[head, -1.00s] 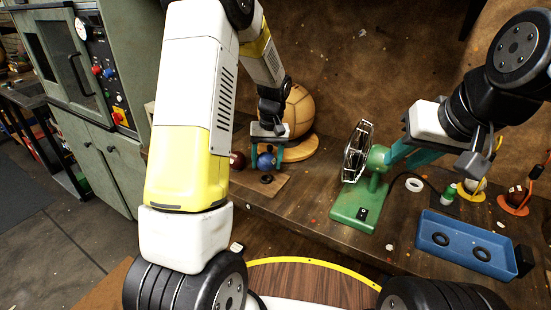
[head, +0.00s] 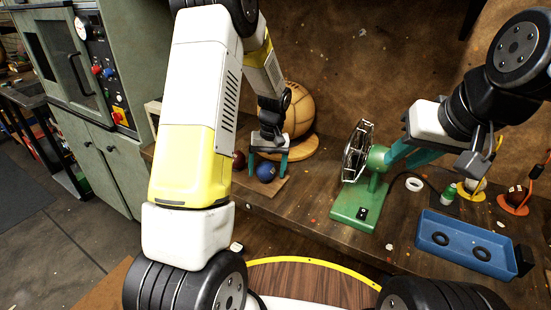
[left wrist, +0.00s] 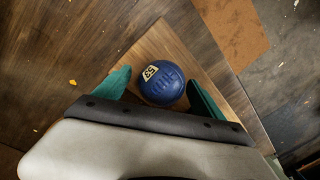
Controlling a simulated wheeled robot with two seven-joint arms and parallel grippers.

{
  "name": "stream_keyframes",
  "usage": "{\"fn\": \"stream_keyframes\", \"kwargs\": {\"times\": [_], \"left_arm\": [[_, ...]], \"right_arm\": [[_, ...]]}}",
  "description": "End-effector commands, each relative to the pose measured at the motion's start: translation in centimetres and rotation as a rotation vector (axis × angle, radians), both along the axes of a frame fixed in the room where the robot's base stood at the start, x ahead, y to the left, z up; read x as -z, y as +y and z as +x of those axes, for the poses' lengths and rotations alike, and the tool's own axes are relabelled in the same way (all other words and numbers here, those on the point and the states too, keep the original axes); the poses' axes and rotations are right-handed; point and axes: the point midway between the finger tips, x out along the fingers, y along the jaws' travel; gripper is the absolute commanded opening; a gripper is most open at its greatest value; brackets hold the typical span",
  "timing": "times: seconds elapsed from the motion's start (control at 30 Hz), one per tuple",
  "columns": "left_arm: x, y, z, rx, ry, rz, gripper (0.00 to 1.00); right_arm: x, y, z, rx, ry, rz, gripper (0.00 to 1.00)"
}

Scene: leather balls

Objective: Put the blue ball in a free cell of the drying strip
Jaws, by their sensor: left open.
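The blue ball (head: 266,173) sits at the front part of a light wooden strip (head: 246,183); I take this as the drying strip. A dark red ball (head: 238,160) sits further back on it. My left gripper (head: 268,168) is open over the blue ball. In the left wrist view, the blue ball (left wrist: 162,83) with a pale number label lies between the two teal fingers (left wrist: 160,90), with bare strip (left wrist: 158,42) beyond it. What lies under the ball is hidden. My right gripper (head: 405,152) is near the green machine; its finger gap is unclear.
A large tan ball (head: 298,108) on a round wooden base stands behind my left gripper. The green machine (head: 361,200) with a wire cage is right of it. A blue tray (head: 440,253) holds two black rings. The bench between strip and machine is fairly clear.

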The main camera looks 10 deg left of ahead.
Motion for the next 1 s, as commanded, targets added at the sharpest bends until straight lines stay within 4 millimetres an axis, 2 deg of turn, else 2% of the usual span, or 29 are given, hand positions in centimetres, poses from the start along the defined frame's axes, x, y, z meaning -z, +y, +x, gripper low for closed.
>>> {"fn": "stream_keyframes", "kwargs": {"times": [0.17,0.5,0.77,0.87,1.0], "left_arm": [[-2.2,-0.2,0.2,0.001,-0.006,0.0,0.8],[-9.3,-1.0,0.3,0.0,-0.004,-0.001,0.8],[-12.1,-1.2,0.2,0.003,-0.007,-0.003,0.8],[-13.8,-1.1,-0.8,0.014,-0.031,-0.025,0.8],[-18.0,-0.9,-4.2,0.055,-0.11,-0.084,0.8]], "right_arm": [[0.0,0.0,0.0,0.0,0.0,0.0,0.29],[0.0,0.0,0.0,0.0,0.0,0.0,0.29],[0.0,0.0,0.0,0.0,0.0,0.0,0.29],[0.0,0.0,0.0,0.0,0.0,0.0,0.29],[0.0,0.0,0.0,0.0,0.0,0.0,0.29]]}}
